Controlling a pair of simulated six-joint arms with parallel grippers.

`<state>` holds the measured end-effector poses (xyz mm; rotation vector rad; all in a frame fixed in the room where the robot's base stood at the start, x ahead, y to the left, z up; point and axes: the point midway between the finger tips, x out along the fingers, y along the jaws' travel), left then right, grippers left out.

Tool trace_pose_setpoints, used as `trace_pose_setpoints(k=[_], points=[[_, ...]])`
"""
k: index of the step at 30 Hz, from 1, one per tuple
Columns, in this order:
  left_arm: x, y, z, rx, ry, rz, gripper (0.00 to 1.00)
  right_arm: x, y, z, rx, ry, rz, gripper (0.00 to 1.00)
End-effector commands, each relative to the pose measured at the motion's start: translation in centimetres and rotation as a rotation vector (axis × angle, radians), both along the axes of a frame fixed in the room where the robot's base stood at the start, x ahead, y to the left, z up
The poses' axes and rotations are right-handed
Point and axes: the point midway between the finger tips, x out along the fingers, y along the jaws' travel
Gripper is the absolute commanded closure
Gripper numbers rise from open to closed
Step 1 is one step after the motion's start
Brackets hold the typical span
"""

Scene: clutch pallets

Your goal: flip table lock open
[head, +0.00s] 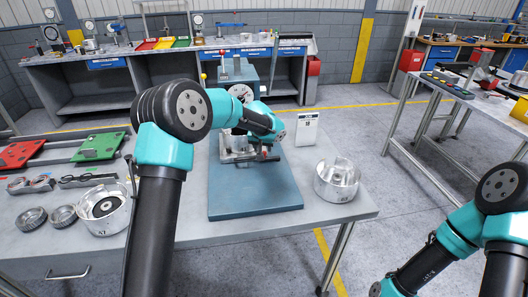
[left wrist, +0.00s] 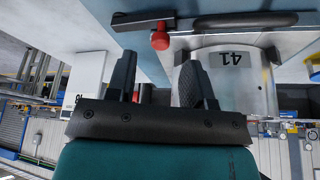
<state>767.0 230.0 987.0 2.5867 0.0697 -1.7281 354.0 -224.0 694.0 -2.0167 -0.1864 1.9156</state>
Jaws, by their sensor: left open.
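A blue machine (head: 255,197) with an upright column stands on the grey table, with a metal fixture at its middle. In the left wrist view, which looks upside down, a red knob (left wrist: 160,39) sits on a dark bar by the machine's blue surface; I take this for the table lock. My left gripper (left wrist: 160,72) is open, its two dark fingers spread below the knob in that picture, with nothing seen held. In the head view my left wrist largely hides this gripper beside the fixture. My right gripper is out of view; only its arm shows at lower right.
A metal housing (head: 337,181) and a white box (head: 307,128) stand right of the machine. Another housing (head: 104,210), rings (head: 34,217) and red and green pallets (head: 98,147) lie at left. A dark handle (left wrist: 247,21) shows close by in the wrist view.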

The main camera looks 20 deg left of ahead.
Motion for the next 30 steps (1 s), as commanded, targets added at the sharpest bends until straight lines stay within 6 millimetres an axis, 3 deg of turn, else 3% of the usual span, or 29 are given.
trace_pose_setpoints(k=[3, 8, 19, 30], points=[[0.7, 0.1, -1.9, 0.001, 0.003, 0.000, 0.52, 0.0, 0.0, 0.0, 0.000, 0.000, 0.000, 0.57], [1.4, 0.1, -3.3, 0.000, 0.001, 0.001, 0.52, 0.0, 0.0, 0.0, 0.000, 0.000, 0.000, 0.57], [1.6, 0.1, -3.8, 0.000, 0.000, 0.000, 0.52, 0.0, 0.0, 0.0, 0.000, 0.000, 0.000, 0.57], [1.5, 0.1, -3.8, 0.000, 0.000, 0.000, 0.87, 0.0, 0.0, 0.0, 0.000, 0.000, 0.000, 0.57]])
